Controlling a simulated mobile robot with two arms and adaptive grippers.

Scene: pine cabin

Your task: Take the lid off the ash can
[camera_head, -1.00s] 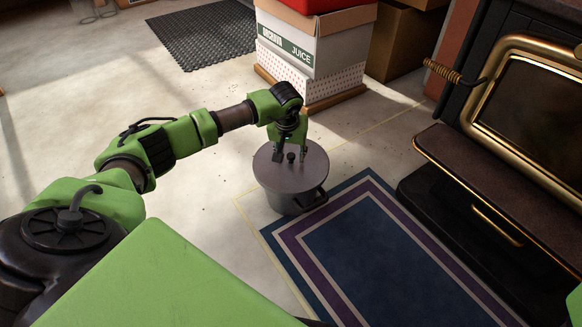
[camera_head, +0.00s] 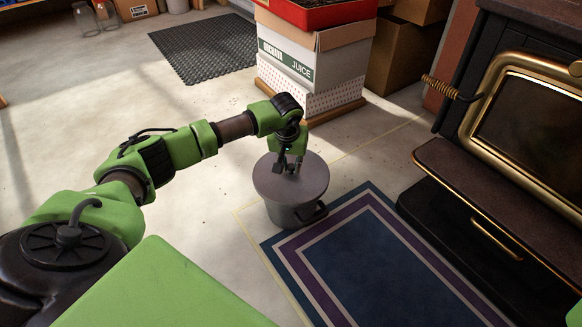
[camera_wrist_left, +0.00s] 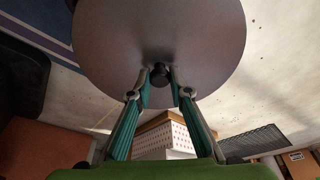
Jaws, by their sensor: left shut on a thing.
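The ash can (camera_head: 293,214) is a grey metal bucket with a dark side handle, standing on the floor at the corner of the rug. Its round grey lid (camera_head: 308,181) sits on top and looks level; I cannot tell whether it is raised from the rim. It fills the upper part of the left wrist view (camera_wrist_left: 205,45). My left gripper (camera_head: 287,170) is above the lid, its fingers shut on the dark lid knob (camera_wrist_left: 159,75). The knob is mostly hidden by the fingers in the head view. My right gripper is not in view.
A black stove (camera_head: 470,150) with a brass-edged door stands at the right. Stacked boxes (camera_head: 310,65) stand behind the can. A blue and purple rug (camera_head: 385,265) lies in front. Bare floor (camera_head: 190,230) is free left of the can.

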